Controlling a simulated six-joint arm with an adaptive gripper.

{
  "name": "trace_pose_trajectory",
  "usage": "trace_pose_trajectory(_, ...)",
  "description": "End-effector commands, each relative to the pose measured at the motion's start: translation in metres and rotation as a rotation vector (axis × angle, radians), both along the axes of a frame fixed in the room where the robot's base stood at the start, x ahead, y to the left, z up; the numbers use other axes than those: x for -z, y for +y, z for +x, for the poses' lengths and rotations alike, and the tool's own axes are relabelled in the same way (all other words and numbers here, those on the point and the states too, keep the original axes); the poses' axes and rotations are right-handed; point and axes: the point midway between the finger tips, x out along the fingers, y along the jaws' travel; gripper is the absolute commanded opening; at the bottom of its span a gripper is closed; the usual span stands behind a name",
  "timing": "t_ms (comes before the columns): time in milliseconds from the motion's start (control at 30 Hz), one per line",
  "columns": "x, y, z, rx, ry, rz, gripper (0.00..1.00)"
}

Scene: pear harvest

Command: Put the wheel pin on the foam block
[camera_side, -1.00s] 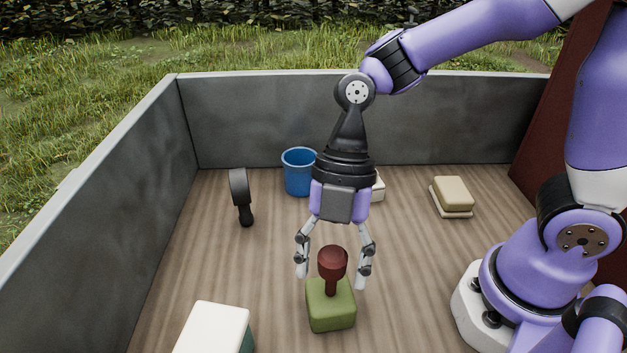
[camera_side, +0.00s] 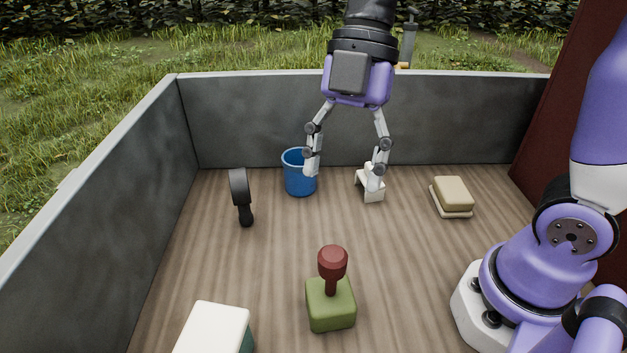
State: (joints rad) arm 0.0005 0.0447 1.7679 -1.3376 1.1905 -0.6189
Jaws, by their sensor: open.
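The wheel pin, which I take to be the dark red pin with a rounded head (camera_side: 332,262), stands upright on the green block (camera_side: 331,311), which looks like the foam block. Both are at the front middle of the wooden floor. The pin's lower end meets the block's top; whether it is sunk in cannot be told. My gripper (camera_side: 343,180) is open and empty, raised well above and behind the pin, apart from it. Its fingers overlap the blue bucket and a small white object in the picture.
The blue bucket (camera_side: 299,184) and the white object (camera_side: 369,192) are near the back wall. A black hammer-like tool (camera_side: 241,193) is at left, a tan sponge-like block (camera_side: 453,193) at right. A white-topped box (camera_side: 212,329) is at front left. Grey walls (camera_side: 260,123) edge the floor.

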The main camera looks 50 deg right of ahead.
Motion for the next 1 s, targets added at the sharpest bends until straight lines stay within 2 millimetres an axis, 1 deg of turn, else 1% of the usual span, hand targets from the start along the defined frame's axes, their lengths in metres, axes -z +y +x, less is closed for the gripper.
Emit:
trace_pose_trajectory(67,-0.003,-0.001,-0.001,0.256,0.004,-0.013,0.70)
trace_pose_trajectory(100,-0.003,-0.004,-0.001,0.426,0.006,-0.018,0.70)
trace_pose_trajectory(167,0.000,-0.013,0.000,0.700,0.006,-0.018,0.70)
trace_pose_trajectory(200,0.002,-0.023,0.001,0.883,0.004,-0.014,0.70)
trace_pose_trajectory(267,0.008,-0.041,0.001,1.143,-0.005,-0.001,0.70)
trace_pose_trajectory(300,0.011,-0.054,0.000,1.302,-0.014,0.011,0.70)
trace_pose_trajectory(400,0.021,-0.086,-0.006,1.624,-0.040,0.044,0.70)
trace_pose_trajectory(433,0.023,-0.094,-0.008,1.697,-0.048,0.054,0.70)
trace_pose_trajectory(500,0.027,-0.109,-0.012,1.823,-0.063,0.072,0.70)
trace_pose_trajectory(600,0.030,-0.120,-0.015,1.907,-0.074,0.085,0.70)
trace_pose_trajectory(1000,0.030,-0.121,-0.015,1.914,-0.074,0.083,0.70)
